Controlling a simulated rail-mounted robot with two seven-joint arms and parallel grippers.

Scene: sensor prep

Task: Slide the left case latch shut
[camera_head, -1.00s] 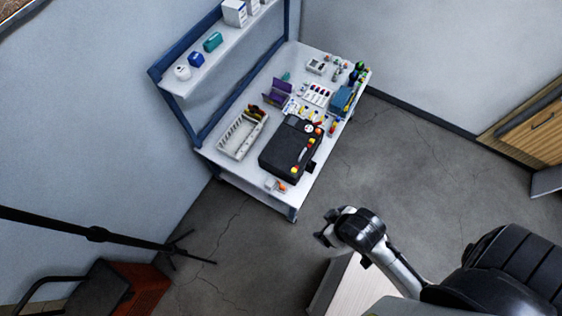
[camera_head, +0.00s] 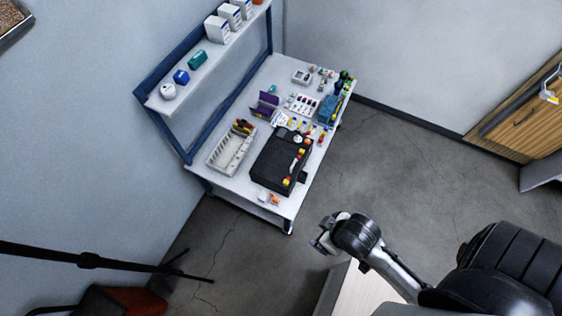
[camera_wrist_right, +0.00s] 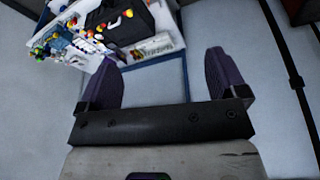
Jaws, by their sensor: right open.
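The black case (camera_head: 276,165) lies on the white workbench, with red and yellow parts along its right side. It is too small here to tell the left latch or its position. In the right wrist view the case (camera_wrist_right: 128,22) shows upside down at the top, beyond the fingers. My right gripper (camera_head: 318,238) is in the air over the floor, well short of the bench. In the wrist view the right gripper (camera_wrist_right: 165,78) is open, its two purple-padded fingers wide apart with nothing between them. My left gripper is not in view.
The white workbench (camera_head: 228,182) has a blue frame and an upper shelf (camera_head: 215,55) with boxes. A grey-white bin (camera_head: 232,150), a purple holder (camera_head: 265,106) and several small parts crowd around the case. A black stand pole (camera_head: 90,260) is at lower left. Floor between is clear.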

